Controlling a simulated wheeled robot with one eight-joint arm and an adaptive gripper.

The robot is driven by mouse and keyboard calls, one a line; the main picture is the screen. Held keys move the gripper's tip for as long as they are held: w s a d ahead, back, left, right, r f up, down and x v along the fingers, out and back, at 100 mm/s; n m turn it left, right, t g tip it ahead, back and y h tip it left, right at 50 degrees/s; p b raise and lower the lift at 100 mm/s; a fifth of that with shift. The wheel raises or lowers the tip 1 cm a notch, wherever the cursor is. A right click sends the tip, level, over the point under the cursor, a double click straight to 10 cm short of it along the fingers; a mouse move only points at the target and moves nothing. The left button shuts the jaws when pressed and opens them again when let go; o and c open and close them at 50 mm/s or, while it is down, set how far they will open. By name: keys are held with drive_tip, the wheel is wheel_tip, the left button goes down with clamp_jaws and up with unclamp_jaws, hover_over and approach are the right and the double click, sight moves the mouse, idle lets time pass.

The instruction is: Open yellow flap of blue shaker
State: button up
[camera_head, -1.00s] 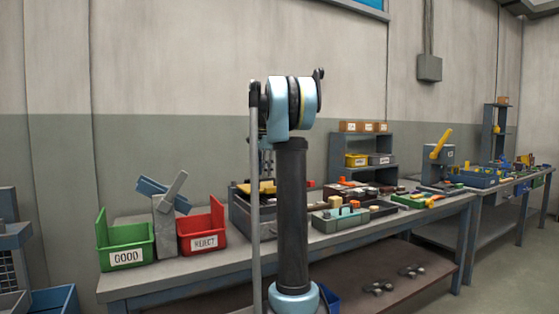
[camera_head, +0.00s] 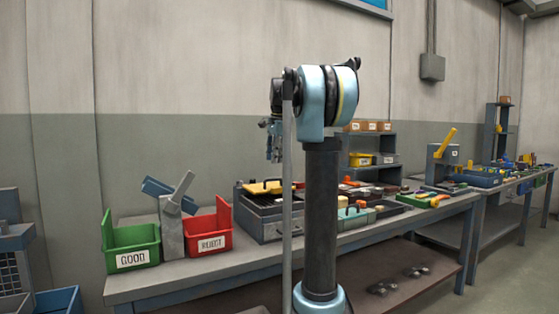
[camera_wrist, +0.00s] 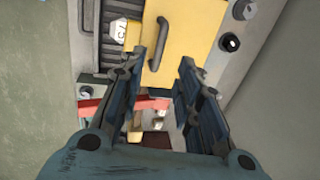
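The yellow flap (camera_head: 259,188) lies flat on top of a dark grey-blue box (camera_head: 265,229) on the bench, which I take to be the shaker. In the wrist view the flap (camera_wrist: 190,28) fills the upper middle and carries a dark bar handle (camera_wrist: 158,42). My gripper (camera_head: 273,157) hangs fingers down above the box in the head view. In the wrist view my gripper (camera_wrist: 162,58) is open and empty, its two fingers apart, with the handle beyond them. No contact with the handle shows.
A dark ribbed surface (camera_wrist: 111,32) lies left of the flap, and a black knob (camera_wrist: 229,42) to its right. The green GOOD bin (camera_head: 132,249) and red REJECT bin (camera_head: 207,236) stand left of the box. Coloured parts and trays crowd the bench to the right.

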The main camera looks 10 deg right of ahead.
wheel_tip(320, 180, up, 9)
drive_tip(key=s, duration=0.2)
drive_tip(key=s+f+n, duration=0.3)
drive_tip(key=s+f, duration=0.5)
drive_tip(key=s, duration=0.1)
drive_tip(key=shift+s+f+n, duration=0.25)
drive_tip(key=shift+s+n, duration=0.1)
drive_tip(key=shift+n, duration=0.05)
drive_tip(key=shift+a, duration=0.1)
wheel_tip(320, 180, up, 8)
drive_tip(key=m, duration=0.4)
hover_over(273, 179)
drive_tip(key=s+d, duration=0.1)
drive_tip(key=s, duration=0.2)
drive_tip(key=w+f, duration=0.1)
drive_tip(key=f, duration=0.4)
drive_tip(key=w+f, duration=0.1)
drive_tip(key=f, duration=0.5)
drive_tip(key=w+a+f, duration=0.1)
drive_tip(key=f, duration=0.5)
